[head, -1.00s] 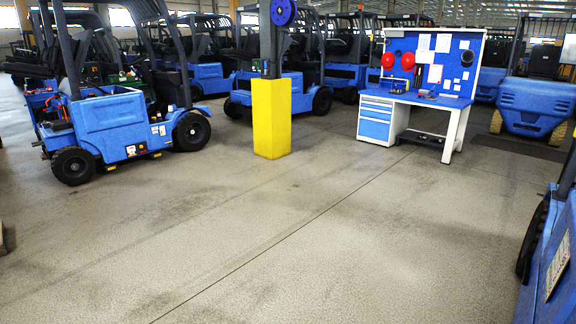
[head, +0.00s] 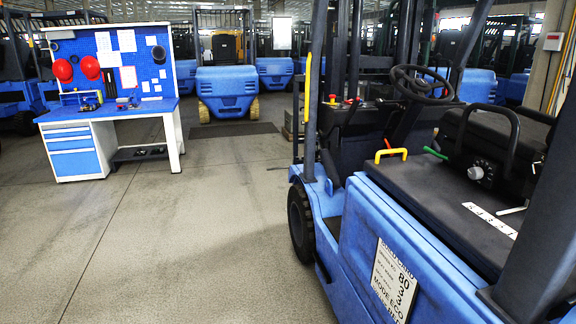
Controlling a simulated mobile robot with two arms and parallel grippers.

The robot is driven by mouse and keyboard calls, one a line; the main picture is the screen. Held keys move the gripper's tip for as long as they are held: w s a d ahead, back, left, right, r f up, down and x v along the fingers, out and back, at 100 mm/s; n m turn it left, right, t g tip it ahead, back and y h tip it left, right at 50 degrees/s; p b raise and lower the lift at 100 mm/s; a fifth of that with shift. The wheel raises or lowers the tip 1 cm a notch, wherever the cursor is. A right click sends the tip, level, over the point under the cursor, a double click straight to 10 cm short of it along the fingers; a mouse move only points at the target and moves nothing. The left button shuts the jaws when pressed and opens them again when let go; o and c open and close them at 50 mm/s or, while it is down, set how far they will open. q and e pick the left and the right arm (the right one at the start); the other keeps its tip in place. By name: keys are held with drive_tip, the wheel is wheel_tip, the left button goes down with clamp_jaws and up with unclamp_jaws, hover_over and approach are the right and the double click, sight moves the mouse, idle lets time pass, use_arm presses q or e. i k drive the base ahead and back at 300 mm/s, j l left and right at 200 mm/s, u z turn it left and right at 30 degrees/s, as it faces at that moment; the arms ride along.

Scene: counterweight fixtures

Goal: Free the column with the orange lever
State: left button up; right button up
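A blue forklift (head: 410,235) fills the right side of the head view. Its black steering wheel (head: 423,84) sits on a dark steering column, which is hard to tell from the dark parts around it. A yellow-orange bent handle (head: 391,154) is at the front edge of the black deck (head: 445,195). A green lever (head: 435,152) is just right of it. Small red and yellow knobs (head: 350,101) show left of the wheel. Neither of my grippers is in view.
A blue workbench (head: 110,110) with red helmets and a pegboard stands at the left. Another forklift (head: 228,85) is behind, with more trucks further back. The concrete floor (head: 180,240) between bench and near forklift is clear. A dark mat (head: 232,130) lies beyond.

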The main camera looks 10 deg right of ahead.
sight(384, 138)
drive_tip(key=i+j+z, duration=0.15)
drive_tip(key=i+z, duration=0.3)
drive_tip(key=i+j+z, duration=0.35)
drive_tip(key=i+z, duration=0.15)
drive_tip(key=i+j+z, duration=0.45)
drive_tip(key=j+z, duration=0.1)
drive_tip(key=z, duration=0.35)
drive_tip(key=i+j+z, duration=0.15)
drive_tip(key=j+z, duration=0.2)
drive_tip(key=i+j+z, duration=0.15)
drive_tip(key=j+z, duration=0.5)
drive_tip(key=i+j+z, duration=0.1)
drive_tip(key=j, duration=0.9)
drive_tip(key=i+j, duration=0.1)
drive_tip(key=j, duration=0.9)
drive_tip(key=z, duration=0.05)
